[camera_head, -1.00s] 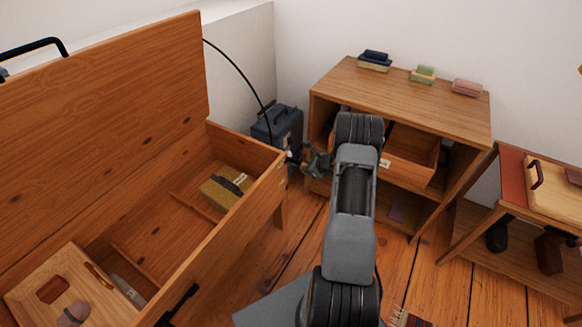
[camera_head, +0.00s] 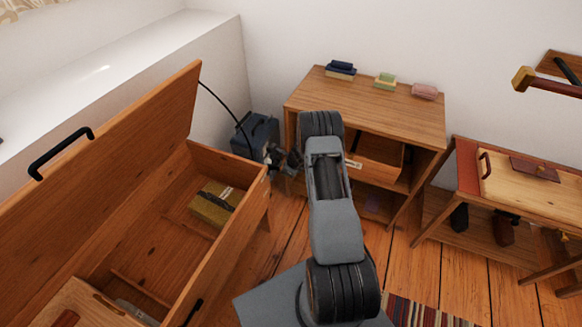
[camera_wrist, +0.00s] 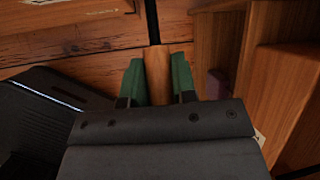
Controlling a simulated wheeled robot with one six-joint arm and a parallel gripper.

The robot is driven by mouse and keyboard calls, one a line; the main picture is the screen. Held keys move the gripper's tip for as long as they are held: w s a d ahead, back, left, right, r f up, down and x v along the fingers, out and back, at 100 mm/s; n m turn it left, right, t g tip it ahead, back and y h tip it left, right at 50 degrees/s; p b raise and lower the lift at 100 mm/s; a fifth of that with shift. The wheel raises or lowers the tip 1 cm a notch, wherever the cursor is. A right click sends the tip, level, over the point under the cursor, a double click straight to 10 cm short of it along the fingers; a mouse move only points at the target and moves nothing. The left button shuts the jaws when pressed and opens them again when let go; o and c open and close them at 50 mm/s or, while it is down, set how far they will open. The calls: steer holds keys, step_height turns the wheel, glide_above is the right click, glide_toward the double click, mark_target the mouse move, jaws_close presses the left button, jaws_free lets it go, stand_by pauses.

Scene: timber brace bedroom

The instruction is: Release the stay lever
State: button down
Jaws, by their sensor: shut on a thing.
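The wooden chest (camera_head: 238,232) stands open at left, its lid (camera_head: 120,165) raised. A thin black rod (camera_head: 226,104) curves down from the lid's far corner toward the chest's right end. My gripper (camera_head: 291,161) is beside that end in the head view, partly hidden by my arm. In the wrist view, my gripper (camera_wrist: 157,80) has green fingers pressed against both sides of a wooden grip (camera_wrist: 157,68), apparently the stay lever's. A black bar (camera_wrist: 152,22) runs up from the grip. The lever's lower joint is hidden.
A blue-grey case (camera_head: 256,132) stands behind the chest's right end. A wooden cabinet (camera_head: 383,102) with an open drawer stands close to the right of my arm. A bench (camera_head: 505,205) is farther right.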

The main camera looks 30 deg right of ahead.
steer(key=shift+r, duration=0.1)
steer(key=c, duration=0.9)
jaws_free()
steer(key=p+v, duration=0.2)
steer(key=v, duration=1.1)
steer(key=shift+s+r, duration=0.15)
steer(key=shift+r, duration=0.2)
